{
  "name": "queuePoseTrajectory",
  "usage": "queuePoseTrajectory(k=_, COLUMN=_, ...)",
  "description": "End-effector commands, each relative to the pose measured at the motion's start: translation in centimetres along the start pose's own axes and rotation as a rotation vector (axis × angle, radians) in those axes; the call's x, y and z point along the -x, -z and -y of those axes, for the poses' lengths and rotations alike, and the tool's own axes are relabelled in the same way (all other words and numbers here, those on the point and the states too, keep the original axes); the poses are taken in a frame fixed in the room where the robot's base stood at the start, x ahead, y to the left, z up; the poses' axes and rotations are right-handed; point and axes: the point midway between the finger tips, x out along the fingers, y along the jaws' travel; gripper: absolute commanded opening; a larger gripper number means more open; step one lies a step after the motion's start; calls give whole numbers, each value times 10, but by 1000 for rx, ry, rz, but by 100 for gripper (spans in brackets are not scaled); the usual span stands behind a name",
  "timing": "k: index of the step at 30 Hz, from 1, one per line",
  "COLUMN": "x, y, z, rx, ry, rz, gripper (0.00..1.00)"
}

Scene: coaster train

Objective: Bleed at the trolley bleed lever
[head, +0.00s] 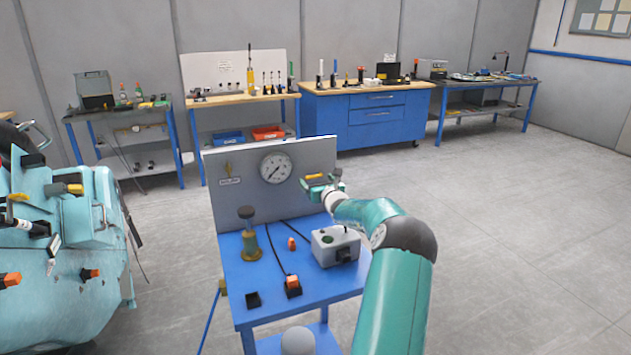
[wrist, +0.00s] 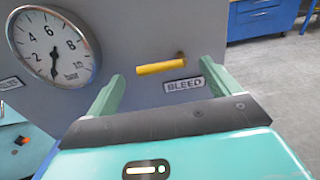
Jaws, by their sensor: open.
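The bleed lever is a yellow bar (wrist: 161,67) on the grey upright panel, with a BLEED label (wrist: 184,85) just below it. It lies roughly level in the wrist view. In the head view the yellow lever (head: 317,176) shows at the panel's right side, by my gripper (head: 322,182). In the wrist view my gripper (wrist: 160,85) is open, its two green fingers on either side of the lever's line. The lever appears between and beyond the fingertips; I cannot tell whether they touch it. A round pressure gauge (wrist: 54,46) is left of the lever, its needle pointing down.
The panel (head: 236,205) stands at the back of a blue trolley (head: 262,305). On the trolley are a grey box (head: 335,245), a brass fitting with a dark knob (head: 249,240) and cabled orange-black parts (head: 292,286). Teal machinery (head: 65,250) stands left. Floor to the right is clear.

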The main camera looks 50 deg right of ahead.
Motion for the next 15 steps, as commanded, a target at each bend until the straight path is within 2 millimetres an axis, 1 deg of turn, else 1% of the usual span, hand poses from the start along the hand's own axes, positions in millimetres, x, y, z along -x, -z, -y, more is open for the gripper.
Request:
queuePoseTrajectory(k=3, x=-10, y=0, z=0, rx=0, ry=0, rz=0, gripper=88)
queuePoseTrajectory(k=6, x=-14, y=1, z=-2, rx=0, ry=-1, rz=-1, gripper=88)
queuePoseTrajectory(k=13, x=-14, y=0, z=-2, rx=1, ry=-1, rz=-1, gripper=88)
queuePoseTrajectory(k=15, x=-14, y=0, z=-2, rx=1, ry=-1, rz=-1, gripper=74)
